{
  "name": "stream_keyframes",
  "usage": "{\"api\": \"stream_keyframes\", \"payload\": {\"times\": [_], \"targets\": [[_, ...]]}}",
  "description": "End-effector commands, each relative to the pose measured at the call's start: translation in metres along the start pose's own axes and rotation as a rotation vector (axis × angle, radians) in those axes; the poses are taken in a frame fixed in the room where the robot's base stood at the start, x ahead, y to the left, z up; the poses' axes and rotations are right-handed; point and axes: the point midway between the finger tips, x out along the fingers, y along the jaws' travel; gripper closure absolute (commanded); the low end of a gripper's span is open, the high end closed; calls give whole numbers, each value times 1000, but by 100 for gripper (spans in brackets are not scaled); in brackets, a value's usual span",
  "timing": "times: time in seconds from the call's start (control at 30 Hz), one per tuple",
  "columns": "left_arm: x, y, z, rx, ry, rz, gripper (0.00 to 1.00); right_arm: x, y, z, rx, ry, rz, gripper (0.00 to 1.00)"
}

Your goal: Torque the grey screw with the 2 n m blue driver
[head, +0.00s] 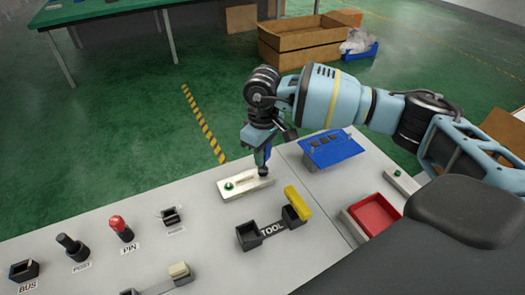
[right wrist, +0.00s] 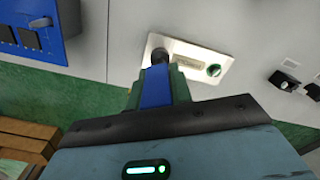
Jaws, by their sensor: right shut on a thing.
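My right gripper (head: 260,156) points down over a pale metal plate (head: 247,187) on the bench. It is shut on the blue driver (head: 267,154), whose blue body also shows between the fingers in the right wrist view (right wrist: 156,90). The driver's dark lower end is at the plate's end away from a green screw (head: 229,185). The green screw also shows in the right wrist view (right wrist: 214,70). I cannot make out the grey screw; the driver's end covers that part of the plate. Whether the tip touches is unclear. My left gripper is out of view.
A black TOOL holder (head: 249,236) with a yellow piece (head: 297,202) stands in front of the plate. A blue panel (head: 331,148) and a red tray (head: 375,215) are to the right. A red-topped PIN lever (head: 120,228) and black POST lever (head: 70,245) stand left.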

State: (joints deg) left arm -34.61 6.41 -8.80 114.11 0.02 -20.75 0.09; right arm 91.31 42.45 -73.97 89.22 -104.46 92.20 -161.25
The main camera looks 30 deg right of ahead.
Motion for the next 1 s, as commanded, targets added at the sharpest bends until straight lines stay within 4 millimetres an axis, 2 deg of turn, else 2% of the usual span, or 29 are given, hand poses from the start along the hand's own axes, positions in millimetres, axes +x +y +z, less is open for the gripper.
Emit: {"api": "stream_keyframes", "payload": {"times": [0.2, 0.47, 0.67, 1.0], "targets": [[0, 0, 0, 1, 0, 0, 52, 0, 0, 0, 0, 1, 0, 100], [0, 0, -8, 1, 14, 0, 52, 0, 0, 0, 267, 1, -1, 100], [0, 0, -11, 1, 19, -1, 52, -3, 0, 0, 256, 2, 0, 100], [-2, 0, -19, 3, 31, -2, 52, -21, 0, 0, 255, 3, 0, 100]]}}
